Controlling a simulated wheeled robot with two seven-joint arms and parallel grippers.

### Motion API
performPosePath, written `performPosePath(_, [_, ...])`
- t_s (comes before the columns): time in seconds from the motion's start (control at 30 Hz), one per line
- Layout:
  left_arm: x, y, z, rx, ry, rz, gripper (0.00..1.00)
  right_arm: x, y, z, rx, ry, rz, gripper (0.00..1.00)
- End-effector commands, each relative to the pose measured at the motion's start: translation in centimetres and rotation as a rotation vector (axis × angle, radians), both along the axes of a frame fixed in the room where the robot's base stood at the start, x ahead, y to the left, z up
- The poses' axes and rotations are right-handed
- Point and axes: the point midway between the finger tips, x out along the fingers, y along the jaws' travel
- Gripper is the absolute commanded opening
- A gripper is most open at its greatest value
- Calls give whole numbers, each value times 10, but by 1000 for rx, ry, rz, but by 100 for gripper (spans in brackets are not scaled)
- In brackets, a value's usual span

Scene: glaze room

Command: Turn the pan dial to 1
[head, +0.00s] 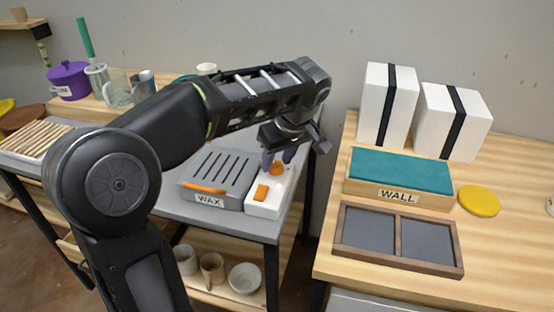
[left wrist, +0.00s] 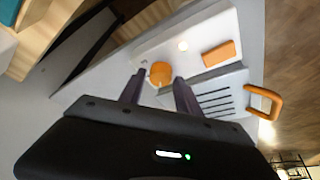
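The pan dial (head: 277,169) is a round orange knob on a white control panel (head: 264,209) beside the grey wax unit (head: 212,177). It also shows in the left wrist view (left wrist: 160,73). My left gripper (head: 278,157) is over the panel, pointing down at the dial. In the left wrist view its two fingers (left wrist: 158,88) are apart, with the dial between and just past their tips. Gaps show on both sides of the dial, so the fingers do not appear to grip it. Dial marks are too small to read. My right gripper is not in view.
An orange rectangular switch (head: 261,193) and a small light (left wrist: 183,45) are on the same panel. The wax unit has an orange handle (head: 204,188). On the right table stand white boxes (head: 387,105), a teal-topped WALL block (head: 400,171) and a divided tray (head: 397,239).

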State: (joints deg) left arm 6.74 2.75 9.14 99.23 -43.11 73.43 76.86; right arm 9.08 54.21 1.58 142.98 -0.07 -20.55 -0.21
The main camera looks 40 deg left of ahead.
Motion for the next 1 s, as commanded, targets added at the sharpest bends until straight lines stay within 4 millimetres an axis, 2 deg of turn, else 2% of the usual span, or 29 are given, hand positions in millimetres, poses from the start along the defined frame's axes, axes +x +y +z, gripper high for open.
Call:
performPosePath(0.3, [-7,-17,47,-1,-5,-1,40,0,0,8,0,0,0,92])
performPosePath(0.4, [-10,-22,63,-1,-1,-2,40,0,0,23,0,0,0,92])
performPosePath(1.0, [-11,-25,66,0,-1,0,40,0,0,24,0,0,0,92])
